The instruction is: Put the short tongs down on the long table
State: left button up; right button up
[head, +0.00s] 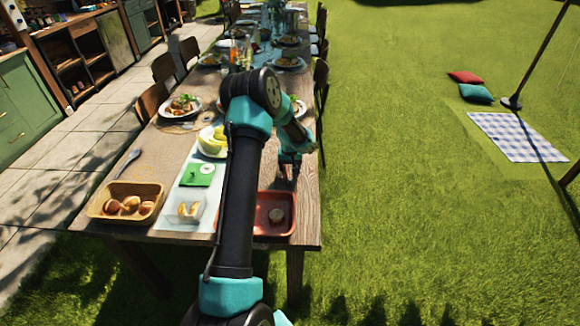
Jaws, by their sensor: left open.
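The long wooden table (156,145) runs from the front of the head view away to the back. My left gripper (289,172) is over the table's right side, behind the red tray, with its jaws open. It is small and dark here, and I see nothing clearly held in it. I cannot make out the short tongs for certain; a thin grey utensil (127,162) lies at the table's left edge, its kind unclear. My left arm hides part of the table's middle. My right gripper is not in view.
A basket (95,208) of bread rolls, a clear container (188,210), a green card (197,175) and a red tray (262,228) are at the near end. A food plate (164,110) lies farther back. Chairs line the sides.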

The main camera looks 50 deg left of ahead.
pick_arm(q)
notch_tip(320, 180, up, 17)
jog(key=s+d, duration=0.1)
jog(key=shift+d+r, duration=0.15)
dwell(0.5)
dwell(0.7)
